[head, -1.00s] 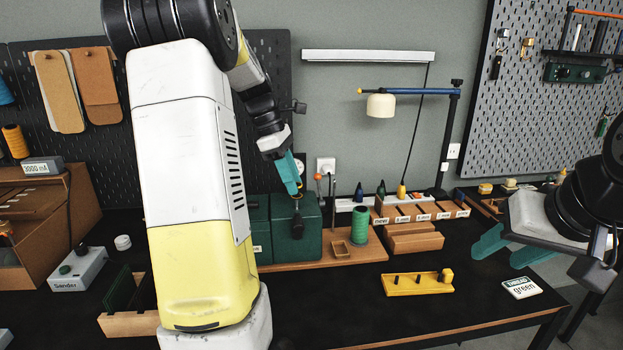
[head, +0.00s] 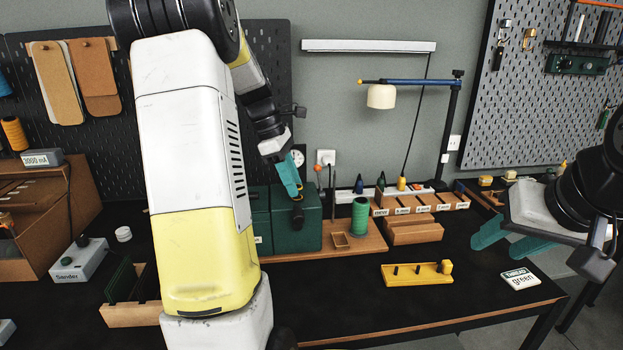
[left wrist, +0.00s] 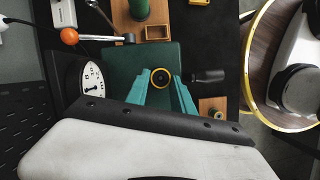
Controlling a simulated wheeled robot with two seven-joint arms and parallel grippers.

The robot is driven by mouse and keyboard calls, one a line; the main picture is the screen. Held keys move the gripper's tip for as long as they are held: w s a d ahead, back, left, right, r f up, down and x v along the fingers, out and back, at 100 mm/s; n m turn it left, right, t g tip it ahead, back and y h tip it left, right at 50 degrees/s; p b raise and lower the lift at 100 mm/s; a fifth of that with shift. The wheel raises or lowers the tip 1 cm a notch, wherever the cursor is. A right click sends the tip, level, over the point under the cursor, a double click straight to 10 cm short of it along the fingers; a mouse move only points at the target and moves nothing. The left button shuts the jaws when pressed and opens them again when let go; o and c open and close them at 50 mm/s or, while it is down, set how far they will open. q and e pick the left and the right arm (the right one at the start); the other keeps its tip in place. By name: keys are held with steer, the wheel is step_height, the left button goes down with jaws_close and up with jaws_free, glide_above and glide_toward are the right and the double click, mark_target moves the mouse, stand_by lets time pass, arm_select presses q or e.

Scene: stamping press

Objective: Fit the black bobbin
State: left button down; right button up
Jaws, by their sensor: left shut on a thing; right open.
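My left gripper (head: 297,192) points down over the dark green machine body (head: 312,225). It is shut on a small dark round piece (head: 298,215), seemingly the black bobbin. In the left wrist view this piece (left wrist: 160,78) is a black disc with a yellowish ring, between the teal fingertips (left wrist: 162,88). Whether it touches the machine cannot be told. My right gripper (head: 496,248) is open and empty at the right, above the table. A yellow stand (head: 432,279) with dark pegs lies on the table, and a green thread spool (head: 360,222) stands on the wooden base (head: 375,246).
A card reading "THREAD green" (head: 520,279) lies at the right front. Labelled wooden bins (head: 410,208) stand behind the base. A lamp (head: 381,96) stands at the back. A dial (left wrist: 93,82) shows beside the machine. The front middle of the black table is clear.

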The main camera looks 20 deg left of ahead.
arm_select(q)
steer(key=shift+f, duration=0.2)
steer(key=c, duration=1)
jaws_free()
steer(key=v, duration=0.7)
steer(key=shift+a+r, duration=0.1)
steer(key=shift+r, duration=0.25)
